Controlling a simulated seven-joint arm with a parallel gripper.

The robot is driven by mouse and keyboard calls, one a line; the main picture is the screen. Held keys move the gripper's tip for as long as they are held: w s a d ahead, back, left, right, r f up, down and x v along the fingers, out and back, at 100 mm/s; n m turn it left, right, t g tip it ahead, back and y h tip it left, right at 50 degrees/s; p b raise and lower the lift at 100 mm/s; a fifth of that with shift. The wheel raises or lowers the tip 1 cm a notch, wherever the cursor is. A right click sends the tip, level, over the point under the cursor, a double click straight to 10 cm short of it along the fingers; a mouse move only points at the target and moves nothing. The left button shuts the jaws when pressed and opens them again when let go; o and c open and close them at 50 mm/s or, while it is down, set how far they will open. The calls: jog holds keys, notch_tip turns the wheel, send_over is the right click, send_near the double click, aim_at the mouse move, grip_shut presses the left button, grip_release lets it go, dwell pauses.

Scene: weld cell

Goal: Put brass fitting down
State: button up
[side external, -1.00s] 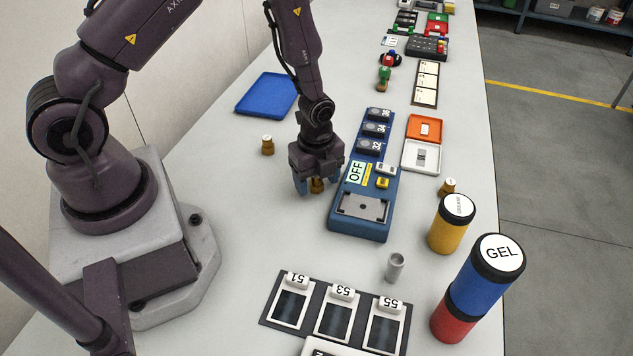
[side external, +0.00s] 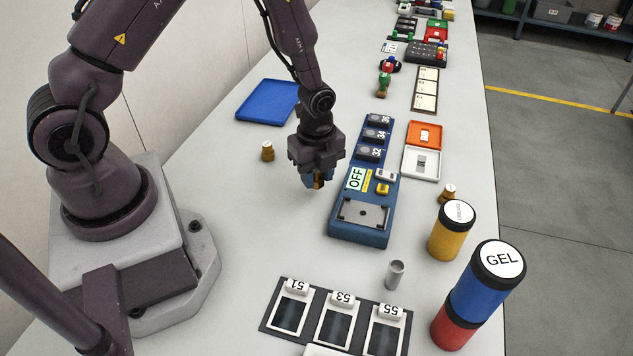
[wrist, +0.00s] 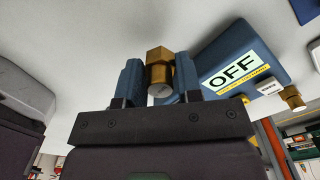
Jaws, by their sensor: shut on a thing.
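My gripper (side external: 317,181) is shut on a brass fitting (side external: 318,182), just left of the blue fixture with the OFF label. In the side external view the fitting is mostly hidden by the fingers and appears a little above the table. In the wrist view the brass fitting (wrist: 160,72) shows between the two blue fingertips of my gripper (wrist: 159,80), its hexagonal end outward. Another brass fitting (side external: 267,151) stands on the table to the left, and one more (side external: 447,194) stands at the right by the yellow canister.
The blue fixture (side external: 352,235) stands right of my gripper. A blue tray (side external: 267,103) lies behind to the left. A grey cup (side external: 395,274), a panel of numbered plates (side external: 336,313) and a GEL canister (side external: 480,290) are in front.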

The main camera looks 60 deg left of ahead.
jog(key=shift+n, duration=0.3)
jog(key=r, duration=0.3)
jog(key=a+r, duration=0.1)
jog(key=r, duration=0.2)
jog(key=shift+a+r, duration=0.2)
jog(key=shift+r, duration=0.15)
jog(key=s+a+r+n, duration=0.2)
jog(key=s+a+n, duration=0.2)
jog(key=a+n, duration=0.5)
jog(key=s+a+r+n, duration=0.2)
jog(key=s+a+n, duration=0.25)
jog(key=a, duration=0.85)
jog(key=n, duration=0.4)
send_over(261, 111)
jog(key=f, duration=0.9)
jog(key=shift+s+d+f, duration=0.1)
jog(key=shift+s+d, duration=0.05)
jog(key=shift+d, duration=0.05)
jog(key=shift+a+f, duration=0.15)
jog(key=shift+f, duration=0.1)
jog(key=shift+w+a+f, duration=0.1)
jog(key=shift+w+f, duration=0.1)
jog(key=shift+f, duration=1.4)
